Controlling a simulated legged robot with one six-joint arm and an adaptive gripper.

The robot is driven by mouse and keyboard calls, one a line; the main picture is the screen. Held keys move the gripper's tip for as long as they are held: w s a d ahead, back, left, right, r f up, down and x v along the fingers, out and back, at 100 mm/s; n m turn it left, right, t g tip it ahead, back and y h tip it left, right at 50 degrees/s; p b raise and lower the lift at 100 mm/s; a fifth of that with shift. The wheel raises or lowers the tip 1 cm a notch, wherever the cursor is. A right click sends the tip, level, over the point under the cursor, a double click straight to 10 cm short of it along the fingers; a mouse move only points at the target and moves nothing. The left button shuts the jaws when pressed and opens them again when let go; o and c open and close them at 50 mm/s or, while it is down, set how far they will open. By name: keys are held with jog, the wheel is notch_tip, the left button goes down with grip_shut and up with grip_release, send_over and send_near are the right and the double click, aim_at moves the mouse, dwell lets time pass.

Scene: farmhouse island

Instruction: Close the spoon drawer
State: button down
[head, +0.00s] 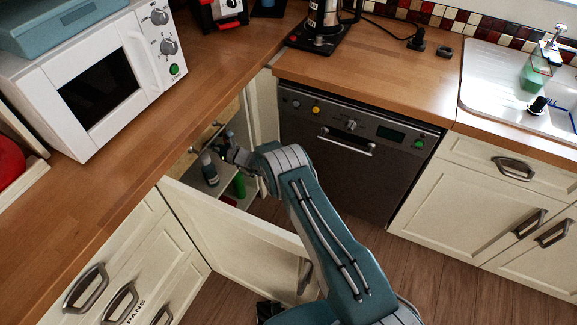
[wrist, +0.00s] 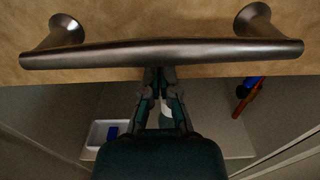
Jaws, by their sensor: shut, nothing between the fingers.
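A wooden drawer front (wrist: 160,18) with a dark metal bar handle (wrist: 95,54) fills the top of the wrist view. My gripper (wrist: 159,76) is shut and empty, its fingertips right at the lower edge of the handle's middle; I cannot tell whether they touch it. In the head view my gripper (head: 226,146) reaches into an open corner cupboard, close to the wooden drawer front (head: 230,112) inside it. No spoon shows, and how far out the drawer stands is hard to tell.
The cupboard door (head: 235,240) stands wide open beside my arm. Bottles, including a green one (head: 239,186), stand inside on a shelf. In the wrist view a white tray (wrist: 97,137) lies below. A dishwasher (head: 340,150) is to the right; the worktop (head: 215,65) overhangs the cupboard.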

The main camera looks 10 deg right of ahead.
jog(key=shift+w+a, duration=0.1)
jog(key=shift+a, duration=0.1)
jog(key=shift+x, duration=1.3)
jog(key=v, duration=0.9)
jog(key=shift+d, duration=0.1)
dwell(0.5)
